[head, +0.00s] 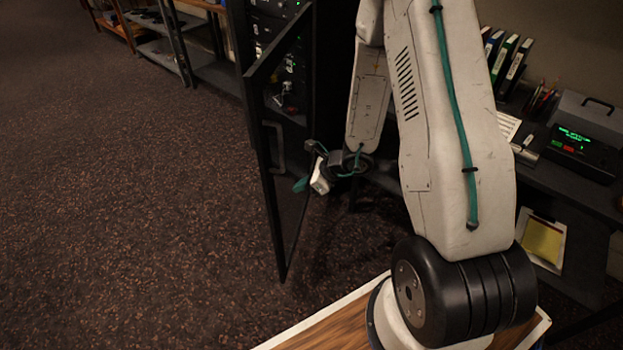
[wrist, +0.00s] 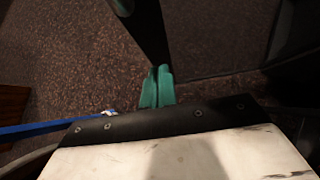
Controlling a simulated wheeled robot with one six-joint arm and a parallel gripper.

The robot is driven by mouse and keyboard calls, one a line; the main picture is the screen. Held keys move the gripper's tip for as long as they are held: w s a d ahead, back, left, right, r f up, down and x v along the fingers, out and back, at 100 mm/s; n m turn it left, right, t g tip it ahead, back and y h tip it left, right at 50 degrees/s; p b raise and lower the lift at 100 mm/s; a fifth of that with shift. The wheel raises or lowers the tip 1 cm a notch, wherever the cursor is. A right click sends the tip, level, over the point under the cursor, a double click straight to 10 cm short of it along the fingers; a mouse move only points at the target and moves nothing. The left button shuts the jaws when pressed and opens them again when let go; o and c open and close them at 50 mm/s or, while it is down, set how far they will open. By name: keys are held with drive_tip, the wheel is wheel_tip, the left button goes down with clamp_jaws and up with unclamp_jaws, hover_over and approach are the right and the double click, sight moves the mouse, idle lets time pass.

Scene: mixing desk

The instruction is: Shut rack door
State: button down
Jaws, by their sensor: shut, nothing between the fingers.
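The rack door (head: 262,160) is a tall black-framed panel with a see-through middle and a pull handle on its frame. It stands open, swung out from the dark rack (head: 272,28) in the head view. My gripper (head: 300,185) has teal fingertips and is low beside the door panel, to the right of its free edge. In the wrist view the two teal fingers (wrist: 157,88) lie together with nothing between them. A dark upright band (wrist: 145,35), probably the door frame, is just beyond the fingertips. I cannot tell whether they touch it.
Rack equipment with small lights shows behind the door. The carpet (head: 130,200) left of the door is clear. Shelves stand at the back left.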

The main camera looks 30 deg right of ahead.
sight(274, 191)
drive_tip(key=shift+w+a+f, duration=0.25)
drive_tip(key=shift+w+a, duration=0.35)
drive_tip(key=shift+a, duration=0.1)
drive_tip(key=shift+w+a+f, duration=0.3)
drive_tip(key=shift+w+a, duration=0.35)
drive_tip(key=shift+a, duration=0.1)
drive_tip(key=shift+w+a+f, duration=0.25)
drive_tip(key=shift+w+a, duration=0.35)
drive_tip(key=shift+a, duration=0.1)
drive_tip(key=shift+w, duration=0.1)
